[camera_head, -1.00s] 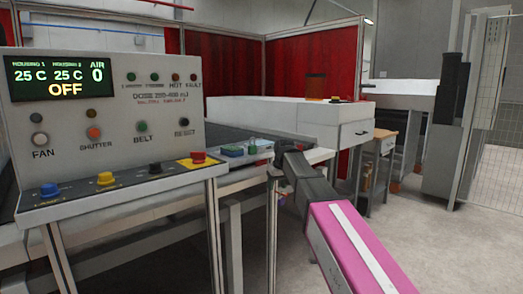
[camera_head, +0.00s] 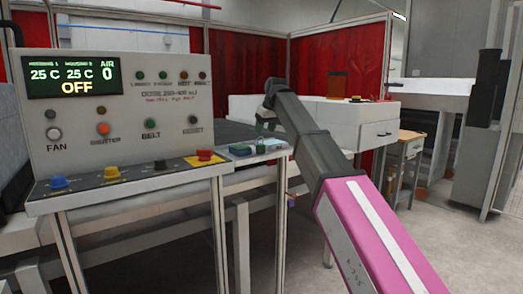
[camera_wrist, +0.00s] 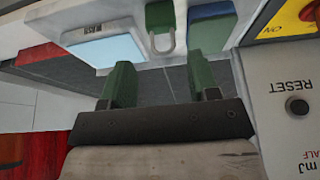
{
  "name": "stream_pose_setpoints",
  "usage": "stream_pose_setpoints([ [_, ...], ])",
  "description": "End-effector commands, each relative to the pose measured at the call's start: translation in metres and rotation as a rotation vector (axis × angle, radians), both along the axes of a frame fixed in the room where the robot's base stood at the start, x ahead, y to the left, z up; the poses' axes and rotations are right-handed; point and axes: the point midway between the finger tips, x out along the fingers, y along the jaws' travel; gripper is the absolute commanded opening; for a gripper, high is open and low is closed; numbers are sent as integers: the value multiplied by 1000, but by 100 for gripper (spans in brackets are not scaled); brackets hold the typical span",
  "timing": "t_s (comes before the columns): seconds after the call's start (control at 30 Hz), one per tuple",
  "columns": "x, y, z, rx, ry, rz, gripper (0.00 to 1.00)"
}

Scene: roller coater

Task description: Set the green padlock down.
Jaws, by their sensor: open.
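The green padlock (camera_wrist: 160,14) lies on a pale surface at the top of the wrist view, its metal shackle pointing toward my gripper. My gripper (camera_wrist: 162,82) is open, with two green fingers spread apart and nothing between them. The padlock is beyond the fingertips, apart from them. In the head view my gripper (camera_head: 265,126) is above the small white side table (camera_head: 262,156) right of the control panel. There the padlock is too small to tell from the green fingers.
A green-and-blue block (camera_wrist: 211,22) lies beside the padlock. A light-blue panel (camera_wrist: 104,48) is on its other side. The control panel (camera_head: 120,120) with buttons stands close by, with a red knob (camera_head: 205,155) near the side table. Open floor is at the right.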

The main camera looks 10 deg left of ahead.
Motion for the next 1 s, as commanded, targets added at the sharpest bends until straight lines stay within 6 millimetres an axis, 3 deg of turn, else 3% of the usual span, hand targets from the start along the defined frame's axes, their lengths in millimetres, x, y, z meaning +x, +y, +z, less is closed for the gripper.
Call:
stream_pose_setpoints([
  [0.1,4,6,-19,-1,1,-1,55],
  [0.37,8,10,-37,0,0,-1,55],
  [0.7,14,21,-77,0,1,-2,55],
  [0.97,15,22,-80,0,0,-1,55],
  [1.0,15,22,-80,0,0,-1,42],
])
